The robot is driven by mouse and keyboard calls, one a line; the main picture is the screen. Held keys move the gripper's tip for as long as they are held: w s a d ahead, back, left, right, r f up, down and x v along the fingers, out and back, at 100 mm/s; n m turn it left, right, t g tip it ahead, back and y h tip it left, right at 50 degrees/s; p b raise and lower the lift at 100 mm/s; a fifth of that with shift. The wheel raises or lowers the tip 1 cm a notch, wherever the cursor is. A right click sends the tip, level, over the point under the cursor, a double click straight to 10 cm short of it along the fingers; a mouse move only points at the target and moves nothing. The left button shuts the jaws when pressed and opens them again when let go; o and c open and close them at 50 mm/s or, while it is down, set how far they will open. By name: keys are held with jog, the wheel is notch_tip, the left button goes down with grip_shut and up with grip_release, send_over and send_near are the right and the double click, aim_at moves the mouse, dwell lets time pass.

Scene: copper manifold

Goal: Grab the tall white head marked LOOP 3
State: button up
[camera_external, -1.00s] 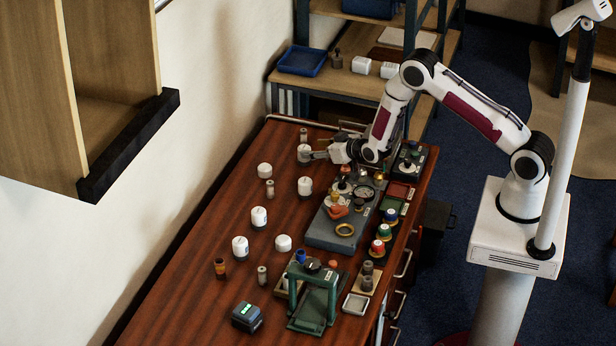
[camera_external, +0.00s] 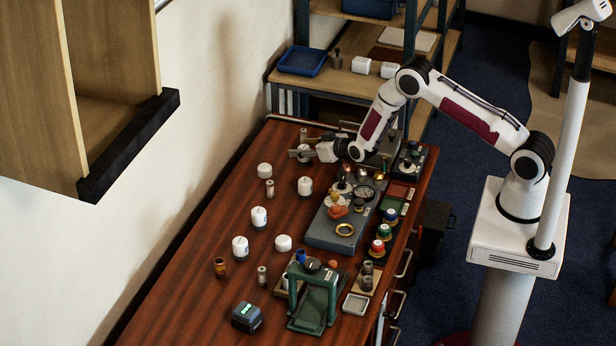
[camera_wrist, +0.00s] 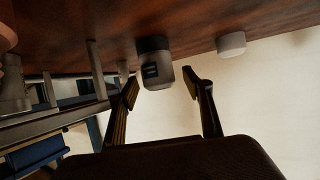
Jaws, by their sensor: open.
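My gripper (camera_external: 294,153) is open near the far end of the wooden bench. In the external view this head is mostly hidden by the gripper. Other tall white heads stand down the bench (camera_external: 305,186), (camera_external: 259,217), (camera_external: 240,248); their markings are too small to read.
Low white caps stand at the back left (camera_external: 265,170) and front (camera_external: 284,243); one white piece shows in the wrist view (camera_wrist: 232,43). Small metal cylinders (camera_external: 270,188) stand among them. A grey fixture (camera_external: 325,238) and green press (camera_external: 312,310) fill the bench's right side.

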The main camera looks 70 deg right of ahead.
aim_at(304, 147)
dwell(0.4)
jog(key=c, duration=1.4)
jog(key=shift+r, duration=0.15)
jog(key=shift+r, duration=4.85)
